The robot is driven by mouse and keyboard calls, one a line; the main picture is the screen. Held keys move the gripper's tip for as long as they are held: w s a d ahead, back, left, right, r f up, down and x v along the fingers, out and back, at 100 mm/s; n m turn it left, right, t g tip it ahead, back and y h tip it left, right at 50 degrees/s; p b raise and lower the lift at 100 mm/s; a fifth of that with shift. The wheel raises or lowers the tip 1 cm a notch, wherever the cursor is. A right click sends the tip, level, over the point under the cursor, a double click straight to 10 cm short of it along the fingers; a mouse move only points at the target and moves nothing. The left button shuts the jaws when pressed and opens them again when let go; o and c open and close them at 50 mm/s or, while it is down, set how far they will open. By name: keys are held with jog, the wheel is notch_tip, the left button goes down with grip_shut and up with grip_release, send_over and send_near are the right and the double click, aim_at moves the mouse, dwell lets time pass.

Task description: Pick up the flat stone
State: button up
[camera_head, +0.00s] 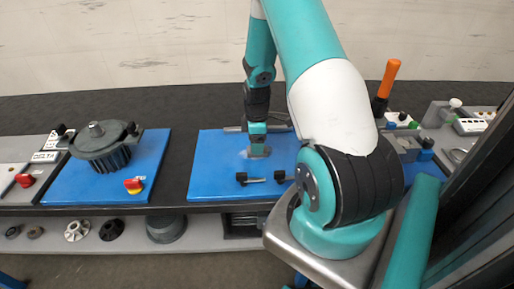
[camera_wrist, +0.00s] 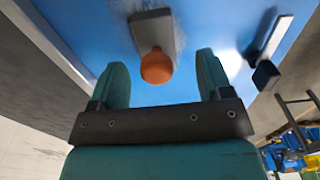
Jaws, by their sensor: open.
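My gripper (camera_head: 258,152) points down over the blue mat on the bench in the head view. In the wrist view its two teal fingers (camera_wrist: 162,62) are apart, with nothing clamped between them. A flat grey bar-like piece (camera_wrist: 153,27) lies beyond the fingertips over the blue mat. A rounded orange end (camera_wrist: 157,66) shows at its near side, roughly in line with the finger gap. I cannot tell for certain that the grey piece is the flat stone. In the head view my arm hides part of the mat around it.
A second blue mat (camera_head: 60,187) at left carries a grey motor-like part (camera_head: 100,142). An orange-handled tool (camera_head: 389,78) stands upright at right. Several round parts lie on the lower shelf (camera_head: 120,267).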

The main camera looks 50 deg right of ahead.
jog(key=shift+d+f+p, duration=0.15)
jog(key=shift+f+p, duration=0.35)
jog(key=shift+f, duration=1.35)
jog(key=c, duration=1.1)
jog(key=shift+r, duration=0.1)
notch_tip(320, 180, up, 20)
jog(key=b, duration=0.3)
